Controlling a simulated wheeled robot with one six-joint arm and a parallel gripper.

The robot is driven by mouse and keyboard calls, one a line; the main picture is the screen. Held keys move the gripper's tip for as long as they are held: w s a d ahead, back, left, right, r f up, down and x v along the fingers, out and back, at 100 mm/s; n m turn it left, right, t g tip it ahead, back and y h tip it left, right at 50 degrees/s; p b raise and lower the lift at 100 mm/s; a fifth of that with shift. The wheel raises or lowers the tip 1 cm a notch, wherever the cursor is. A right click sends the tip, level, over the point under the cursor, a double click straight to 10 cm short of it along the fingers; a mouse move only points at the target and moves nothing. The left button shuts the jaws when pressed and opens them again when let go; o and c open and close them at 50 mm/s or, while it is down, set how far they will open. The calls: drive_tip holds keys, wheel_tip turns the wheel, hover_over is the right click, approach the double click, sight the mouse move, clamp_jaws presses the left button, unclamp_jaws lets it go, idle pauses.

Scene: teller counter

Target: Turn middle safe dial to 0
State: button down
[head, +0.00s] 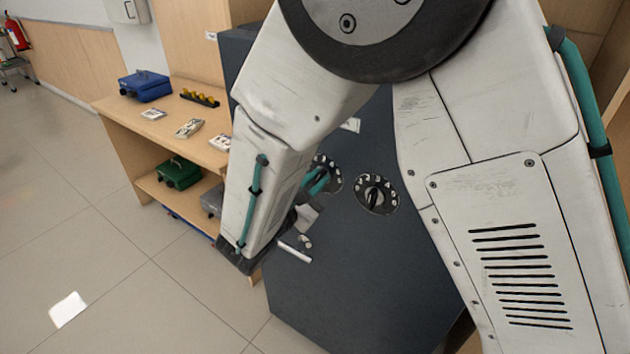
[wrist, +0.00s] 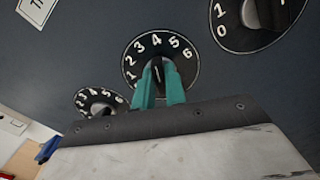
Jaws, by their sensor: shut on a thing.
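The dark grey safe (head: 352,270) carries round black dials with white numbers. In the wrist view the middle dial (wrist: 139,60) is in the centre, with 1 to 6 readable around its upper rim. Its black knob (wrist: 158,70) stands between the teal fingers of my gripper (wrist: 158,83), which is shut on it. The knob's mark points roughly up, near the 4; the dial's lower part is hidden by the fingers. In the head view my gripper (head: 316,183) reaches the same dial (head: 332,168) from the left.
Another dial (head: 377,194) sits right of the middle one; a third (wrist: 100,102) shows lower left in the wrist view. A pale handle (head: 296,252) is below. A wooden shelf (head: 180,152) with a blue box (head: 145,86) and a green box (head: 179,173) stands left.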

drive_tip(key=n, duration=0.6)
drive_tip(key=shift+w+a, duration=0.1)
drive_tip(key=n, duration=0.5)
drive_tip(key=shift+a+n, duration=0.1)
drive_tip(key=shift+n, duration=0.2)
drive_tip(key=n, duration=0.5)
drive_tip(key=shift+w+f, duration=0.1)
drive_tip(key=n, duration=0.6)
drive_tip(key=shift+f, duration=0.1)
drive_tip(key=shift+n, duration=0.3)
drive_tip(key=c, duration=1.4)
unclamp_jaws()
drive_tip(key=shift+c, duration=0.2)
drive_tip(key=shift+a, duration=0.1)
drive_tip(key=v, duration=0.7)
drive_tip(key=shift+s+a, duration=0.25)
drive_tip(key=shift+s, duration=0.1)
